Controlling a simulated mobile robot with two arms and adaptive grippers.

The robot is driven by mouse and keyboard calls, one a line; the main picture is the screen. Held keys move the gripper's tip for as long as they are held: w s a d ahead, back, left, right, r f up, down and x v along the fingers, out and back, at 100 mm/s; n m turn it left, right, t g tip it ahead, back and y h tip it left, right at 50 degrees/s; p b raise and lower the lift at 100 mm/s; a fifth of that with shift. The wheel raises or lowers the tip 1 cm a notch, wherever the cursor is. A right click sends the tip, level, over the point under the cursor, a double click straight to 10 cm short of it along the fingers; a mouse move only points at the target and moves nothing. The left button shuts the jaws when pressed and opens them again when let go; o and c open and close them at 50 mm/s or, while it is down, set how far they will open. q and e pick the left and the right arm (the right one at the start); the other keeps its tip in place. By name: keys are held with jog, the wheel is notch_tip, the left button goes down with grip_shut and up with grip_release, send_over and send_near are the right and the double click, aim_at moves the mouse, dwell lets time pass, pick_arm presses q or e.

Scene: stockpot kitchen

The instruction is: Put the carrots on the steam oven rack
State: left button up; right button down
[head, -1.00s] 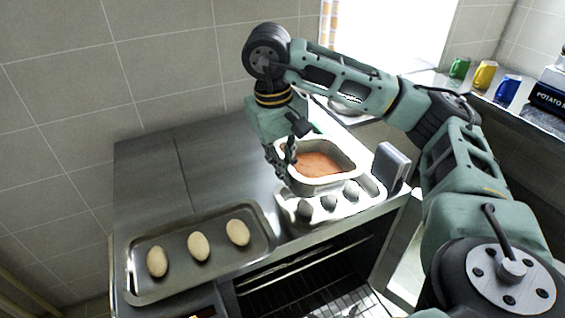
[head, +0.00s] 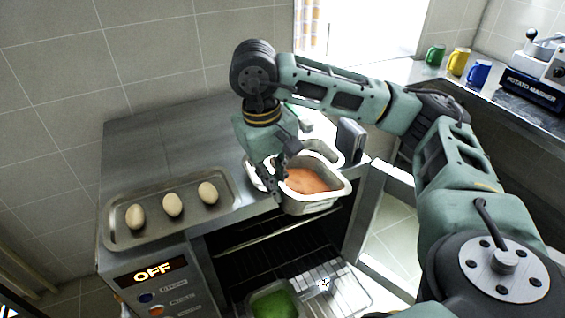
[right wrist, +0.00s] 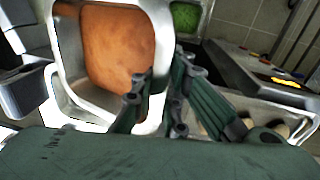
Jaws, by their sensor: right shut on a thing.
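My right gripper (head: 272,184) is shut on the rim of a metal pan of orange carrots (head: 308,181). It holds the pan near its left side, in front of the counter edge and above the open oven. The pan is roughly level. In the right wrist view the fingers (right wrist: 152,100) pinch the wall of the pan, and the carrots (right wrist: 118,48) fill much of it. The oven rack (head: 325,283) shows below, with a pan of green food (head: 274,303) at its left; the rack's right part is bare. My left gripper is not in view.
A tray (head: 229,205) with several pale oval items stands on the counter at left. Another light tray is partly hidden behind the carrots pan. The oven panel (head: 154,272) reads OFF. Coloured mugs (head: 457,62) and a potato masher box (head: 532,90) stand at the right.

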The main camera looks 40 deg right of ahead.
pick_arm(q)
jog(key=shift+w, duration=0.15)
pick_arm(e)
jog(key=s+a+f+n, duration=0.1)
jog(key=s+a+f, duration=0.1)
jog(key=a, duration=0.3)
jog(key=s+a+f+n, duration=0.1)
jog(key=s+a+f, duration=0.2)
jog(key=a+f, duration=0.2)
jog(key=shift+a, duration=0.75)
jog(key=shift+s, duration=0.15)
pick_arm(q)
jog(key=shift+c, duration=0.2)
